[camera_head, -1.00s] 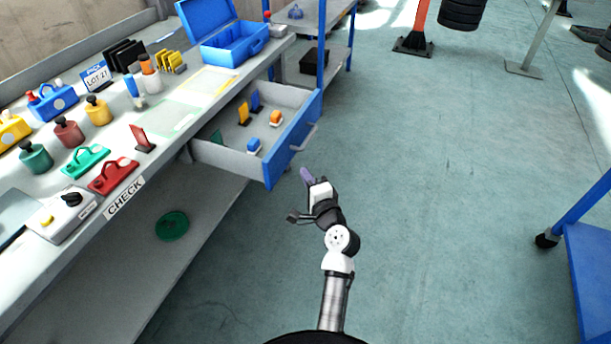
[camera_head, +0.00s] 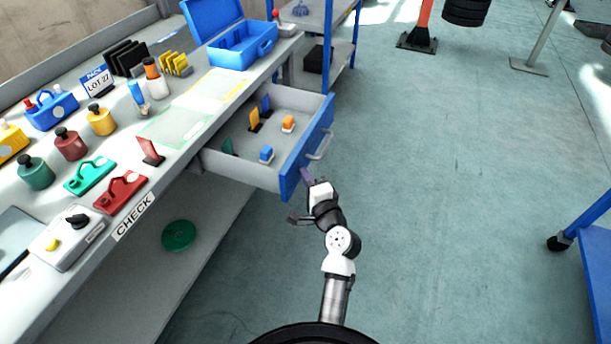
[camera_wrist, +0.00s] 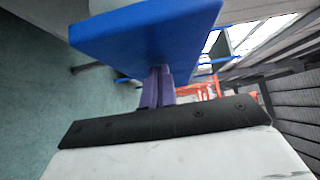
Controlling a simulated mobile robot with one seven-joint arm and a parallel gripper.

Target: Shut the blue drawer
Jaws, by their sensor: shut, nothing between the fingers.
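The blue drawer (camera_head: 290,172) stands pulled out from the workbench, its blue front facing right with a grey handle (camera_head: 320,145). Inside it lie small blue, orange, yellow and green items. My gripper (camera_head: 307,176) is at the near end of the drawer front, on its outer side. Its purple fingers are together with nothing between them. In the wrist view the closed fingers (camera_wrist: 158,86) point at the blue drawer front (camera_wrist: 140,35) and appear at or very close to its edge; I cannot tell whether they touch.
The workbench top holds a blue toolbox (camera_head: 242,45), bottles, a red padlock-like part (camera_head: 120,192) and a switch box (camera_head: 66,238). A green disc (camera_head: 178,235) lies on the lower shelf. A blue cart (camera_head: 597,255) stands at the right. The floor between is clear.

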